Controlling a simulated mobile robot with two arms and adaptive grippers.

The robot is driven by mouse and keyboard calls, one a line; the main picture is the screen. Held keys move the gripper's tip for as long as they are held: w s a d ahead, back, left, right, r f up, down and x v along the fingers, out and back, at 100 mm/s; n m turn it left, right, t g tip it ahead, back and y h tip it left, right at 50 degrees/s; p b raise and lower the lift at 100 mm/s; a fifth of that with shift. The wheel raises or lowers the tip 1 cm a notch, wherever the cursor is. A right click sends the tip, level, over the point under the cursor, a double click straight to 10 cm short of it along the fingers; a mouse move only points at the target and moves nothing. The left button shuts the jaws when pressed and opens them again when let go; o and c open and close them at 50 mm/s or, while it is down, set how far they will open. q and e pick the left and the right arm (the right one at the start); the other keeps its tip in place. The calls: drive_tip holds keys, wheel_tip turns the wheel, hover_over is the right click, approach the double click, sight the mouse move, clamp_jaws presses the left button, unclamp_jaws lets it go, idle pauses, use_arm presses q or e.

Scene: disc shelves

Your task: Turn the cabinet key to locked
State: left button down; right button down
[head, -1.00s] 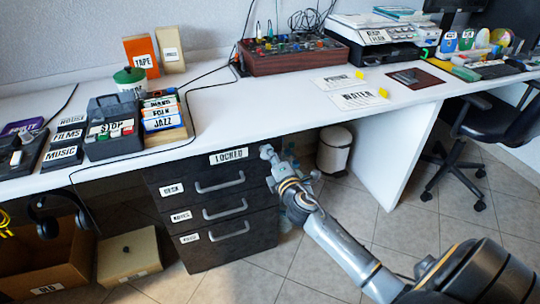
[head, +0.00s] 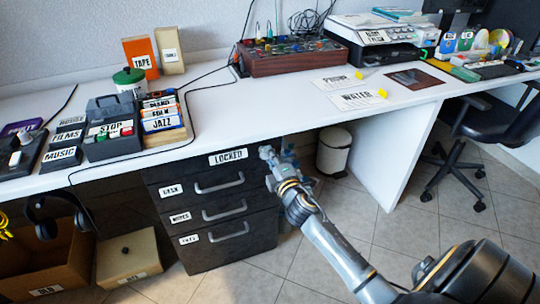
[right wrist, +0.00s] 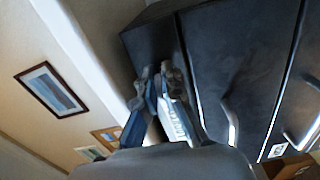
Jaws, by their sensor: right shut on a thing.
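The dark drawer cabinet (head: 222,208) stands under the desk, with a white LOCKED label (head: 228,157) on its top front. My right gripper (head: 267,153) is at the cabinet's upper right front corner, just right of that label. In the right wrist view, the gripper (right wrist: 163,76) has its fingertips close together against the dark cabinet (right wrist: 235,60). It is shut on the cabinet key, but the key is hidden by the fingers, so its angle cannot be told. A white label (right wrist: 177,122) shows behind the fingers. My left gripper is not in view.
The white desk (head: 235,115) overhangs the cabinet. A white bin (head: 334,150) stands to the right of my gripper. An open cardboard box (head: 60,275) and a beige box (head: 128,258) sit on the floor at left. Tiled floor in front is clear.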

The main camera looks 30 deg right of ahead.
drive_tip(key=c, duration=1.5)
unclamp_jaws()
drive_tip(key=v, duration=1.2)
